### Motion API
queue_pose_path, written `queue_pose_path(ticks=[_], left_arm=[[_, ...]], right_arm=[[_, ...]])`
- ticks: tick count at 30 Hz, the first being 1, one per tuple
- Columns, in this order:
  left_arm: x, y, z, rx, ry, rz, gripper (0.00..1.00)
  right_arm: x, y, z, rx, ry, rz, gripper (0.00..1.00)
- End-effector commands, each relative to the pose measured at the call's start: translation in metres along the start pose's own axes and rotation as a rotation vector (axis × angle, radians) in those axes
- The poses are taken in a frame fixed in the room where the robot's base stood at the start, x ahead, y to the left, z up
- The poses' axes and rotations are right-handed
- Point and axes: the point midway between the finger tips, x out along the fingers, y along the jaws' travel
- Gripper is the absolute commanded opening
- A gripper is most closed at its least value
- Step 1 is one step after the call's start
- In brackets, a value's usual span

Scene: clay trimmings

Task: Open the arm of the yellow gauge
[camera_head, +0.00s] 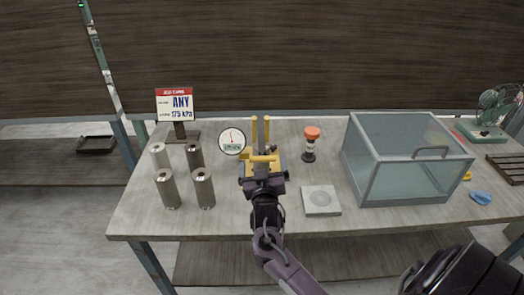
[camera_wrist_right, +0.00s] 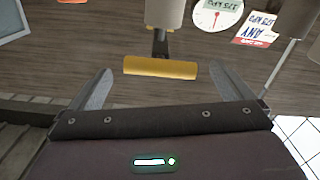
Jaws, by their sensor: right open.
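The yellow gauge (camera_head: 248,166) stands near the middle of the table, with upright yellow posts and a round white dial (camera_head: 232,140) at its left. The dial also shows, upside down, in the right wrist view (camera_wrist_right: 216,14). My right gripper (camera_head: 264,182) is in front of the gauge and hides part of it. In the wrist view its two fingers (camera_wrist_right: 160,92) are wide apart with nothing held. A yellow bar (camera_wrist_right: 160,67) on a dark stem lies just beyond the fingertips, roughly centred between them. I cannot tell whether the bar touches a finger. My left gripper is not in view.
Several metal cylinders (camera_head: 203,188) stand at the left, before a sign (camera_head: 175,104) reading "ANY 175 kPa". An orange-topped tool (camera_head: 311,133), a square plate (camera_head: 321,200) and a glass box (camera_head: 405,180) are at the right. The table front left is clear.

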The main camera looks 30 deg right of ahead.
Motion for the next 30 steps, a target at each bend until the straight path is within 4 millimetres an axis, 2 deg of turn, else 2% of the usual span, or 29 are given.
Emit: queue_pose_path(ticks=[6,12,23,26,30], left_arm=[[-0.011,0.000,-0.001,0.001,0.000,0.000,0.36],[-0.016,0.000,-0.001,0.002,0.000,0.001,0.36],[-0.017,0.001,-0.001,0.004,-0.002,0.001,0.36],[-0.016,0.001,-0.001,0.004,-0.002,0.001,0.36],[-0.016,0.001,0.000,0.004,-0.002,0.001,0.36]], right_arm=[[0.037,0.001,-0.004,-0.001,0.000,0.001,1.00],[0.060,0.000,-0.001,0.000,-0.002,-0.002,1.00],[0.067,0.000,0.000,0.001,-0.003,-0.003,1.00],[0.067,0.000,0.000,0.001,-0.003,-0.003,0.91],[0.067,0.000,0.000,0.001,-0.003,-0.003,0.72]])
